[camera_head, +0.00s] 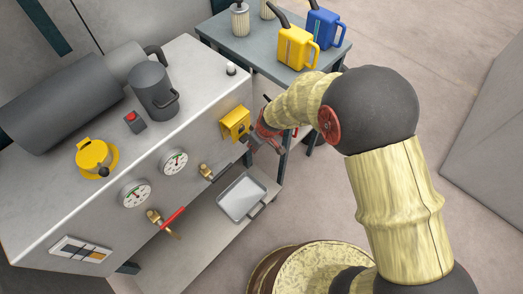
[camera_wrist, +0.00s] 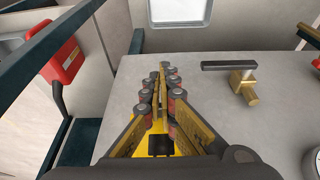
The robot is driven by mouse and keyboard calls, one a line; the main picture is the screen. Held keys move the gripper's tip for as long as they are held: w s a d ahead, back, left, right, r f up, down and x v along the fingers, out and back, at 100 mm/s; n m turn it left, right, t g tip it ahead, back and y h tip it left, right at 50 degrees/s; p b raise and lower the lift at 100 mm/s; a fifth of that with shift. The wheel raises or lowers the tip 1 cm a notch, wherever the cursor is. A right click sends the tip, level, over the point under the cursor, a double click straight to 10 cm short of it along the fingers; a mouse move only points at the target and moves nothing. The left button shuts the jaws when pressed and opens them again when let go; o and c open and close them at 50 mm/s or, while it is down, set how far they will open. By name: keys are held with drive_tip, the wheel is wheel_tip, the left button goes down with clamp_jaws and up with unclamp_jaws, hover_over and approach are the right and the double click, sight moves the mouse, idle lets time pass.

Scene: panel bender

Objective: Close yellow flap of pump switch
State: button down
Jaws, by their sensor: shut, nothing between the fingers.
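The yellow pump switch (camera_head: 235,123) is on the front face of the grey machine, near its right end. In the wrist view, part of the yellow switch (camera_wrist: 158,146) with a dark square on it shows between and below my fingers. The frames do not show clearly how far its flap is swung. My gripper (camera_head: 249,143) is beside the switch, at its lower right, and also shows in the wrist view (camera_wrist: 162,82). Its fingers are shut with nothing between them. I cannot tell whether they touch the flap. The fingers hide part of the switch in the wrist view.
A brass valve with a dark handle (camera_head: 205,171) and a grey tray (camera_head: 243,197) are below the switch. Two gauges (camera_head: 175,162) and a red-handled valve (camera_head: 168,220) are to the left. A table (camera_head: 245,48) with yellow and blue cans stands behind.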

drive_tip(key=shift+w+a+f+y+b, duration=0.15)
drive_tip(key=shift+w+a+y+b, duration=0.15)
drive_tip(key=shift+b, duration=0.3)
drive_tip(key=shift+s, duration=0.1)
drive_tip(key=shift+r+p, duration=0.4)
drive_tip(key=shift+r, duration=0.4)
